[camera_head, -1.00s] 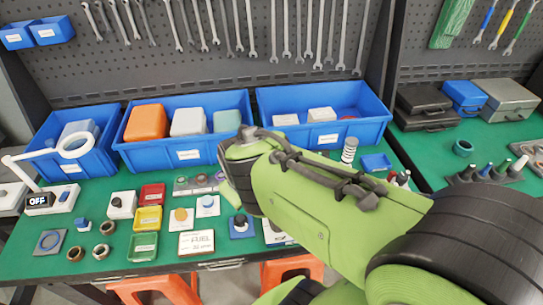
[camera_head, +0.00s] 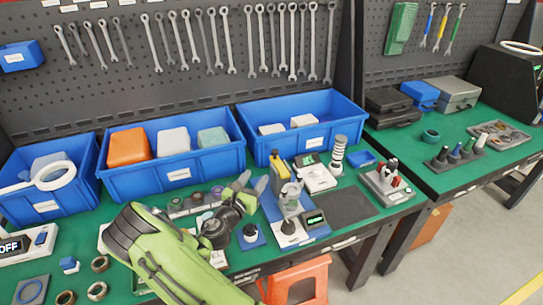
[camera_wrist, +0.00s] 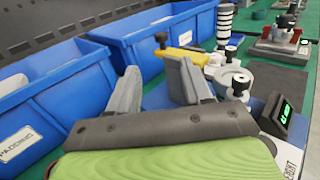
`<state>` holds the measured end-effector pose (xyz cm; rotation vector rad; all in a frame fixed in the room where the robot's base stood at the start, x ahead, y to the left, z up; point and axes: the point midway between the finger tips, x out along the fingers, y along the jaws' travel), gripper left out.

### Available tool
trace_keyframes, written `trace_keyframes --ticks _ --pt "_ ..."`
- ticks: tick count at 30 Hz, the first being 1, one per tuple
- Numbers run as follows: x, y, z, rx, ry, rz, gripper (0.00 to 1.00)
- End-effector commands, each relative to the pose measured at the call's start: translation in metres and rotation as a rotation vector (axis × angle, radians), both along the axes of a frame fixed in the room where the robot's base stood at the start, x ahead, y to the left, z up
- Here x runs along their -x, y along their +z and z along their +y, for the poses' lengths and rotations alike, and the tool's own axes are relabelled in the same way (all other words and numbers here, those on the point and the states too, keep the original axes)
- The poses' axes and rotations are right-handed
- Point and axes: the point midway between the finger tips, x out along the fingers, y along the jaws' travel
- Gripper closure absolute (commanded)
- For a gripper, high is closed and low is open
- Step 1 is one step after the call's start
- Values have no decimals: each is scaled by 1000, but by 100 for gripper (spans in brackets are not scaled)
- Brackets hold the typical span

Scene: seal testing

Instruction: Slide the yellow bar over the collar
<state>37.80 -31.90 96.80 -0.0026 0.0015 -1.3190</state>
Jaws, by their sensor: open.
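The yellow bar (camera_wrist: 190,56) lies roughly level beyond my gripper in the wrist view, with a black knob at its left end. In the head view the yellow piece (camera_head: 280,166) stands at the back of a white and grey test device (camera_head: 290,196) on a blue base. The wrist view shows the device's white round parts (camera_wrist: 234,82); I cannot tell which part is the collar. My gripper (camera_head: 251,187) is open and empty, just left of the device. In the wrist view its grey fingers (camera_wrist: 158,88) are apart, the right one overlapping the bar's near side.
Blue bins (camera_head: 172,180) line the back behind the gripper. A small display box (camera_head: 315,219) sits at the device's front right. A striped cylinder (camera_head: 338,156) stands behind it. A dark mat (camera_head: 345,205) to the right is clear.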

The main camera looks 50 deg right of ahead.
Motion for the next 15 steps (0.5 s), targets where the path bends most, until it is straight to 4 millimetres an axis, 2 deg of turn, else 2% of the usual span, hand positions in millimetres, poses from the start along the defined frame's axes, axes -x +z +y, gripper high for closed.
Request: trace_keyframes --ticks 5,15 --pt "-5 2 -26 6 -4 -2 51" --pt "-26 2 -110 3 -5 -6 51"
